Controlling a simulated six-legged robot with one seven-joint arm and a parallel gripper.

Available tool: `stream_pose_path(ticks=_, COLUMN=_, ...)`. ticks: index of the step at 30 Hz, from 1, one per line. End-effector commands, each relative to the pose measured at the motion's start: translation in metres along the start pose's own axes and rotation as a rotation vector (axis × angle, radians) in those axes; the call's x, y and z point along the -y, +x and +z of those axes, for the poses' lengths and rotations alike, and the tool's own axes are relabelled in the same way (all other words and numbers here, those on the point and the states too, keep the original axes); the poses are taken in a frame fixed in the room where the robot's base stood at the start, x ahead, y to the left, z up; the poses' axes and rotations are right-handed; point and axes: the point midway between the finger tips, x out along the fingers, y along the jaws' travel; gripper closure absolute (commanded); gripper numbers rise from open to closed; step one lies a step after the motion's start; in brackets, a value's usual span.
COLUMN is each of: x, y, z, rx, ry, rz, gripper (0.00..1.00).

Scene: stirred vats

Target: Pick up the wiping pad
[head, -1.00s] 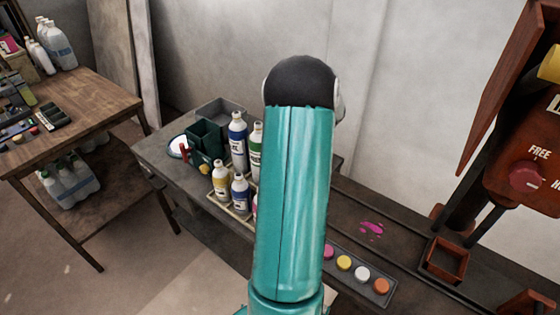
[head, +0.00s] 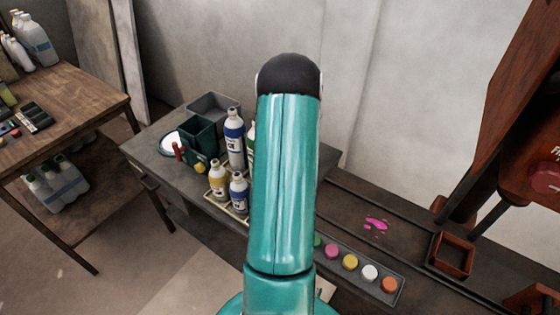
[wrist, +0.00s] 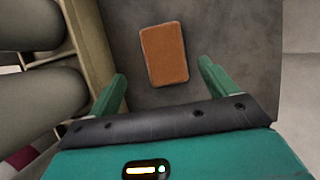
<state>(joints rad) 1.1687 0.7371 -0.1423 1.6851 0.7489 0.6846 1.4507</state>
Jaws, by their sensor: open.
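The wiping pad, an orange-brown rectangle (wrist: 165,54), lies flat on a dark grey surface in the wrist view. My gripper (wrist: 162,75) is open, with its two green fingers apart. The pad shows beyond and between the fingertips, and nothing is held. How far the gripper is above the surface I cannot tell. In the head view my teal arm covers the middle of the bench, and neither the pad nor the gripper shows there.
A rack (head: 238,214) of bottles stands on the bench beside a green bin (head: 201,140) and a grey bin (head: 213,107). A tray (head: 330,250) of coloured pots, a pink spill (head: 376,224) and a small brown open box (head: 452,255) are at right. Pale bottle shapes (wrist: 40,103) are close left in the wrist view.

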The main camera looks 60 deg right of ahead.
Motion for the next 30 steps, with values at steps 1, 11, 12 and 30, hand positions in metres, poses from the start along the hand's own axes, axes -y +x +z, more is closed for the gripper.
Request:
stream_pose_path(ticks=1, x=0.001, y=0.003, z=0.000, rx=0.000, ry=0.001, rz=-0.001, gripper=0.15)
stream_pose_path(ticks=11, x=0.007, y=0.045, z=0.002, rx=0.000, ry=0.000, rz=0.001, gripper=0.15)
stream_pose_path(ticks=12, x=0.008, y=0.050, z=0.002, rx=0.000, ry=0.000, rz=0.000, gripper=0.15)
stream_pose_path(ticks=30, x=0.008, y=0.059, z=0.003, rx=0.001, ry=0.000, rz=-0.002, gripper=0.15)
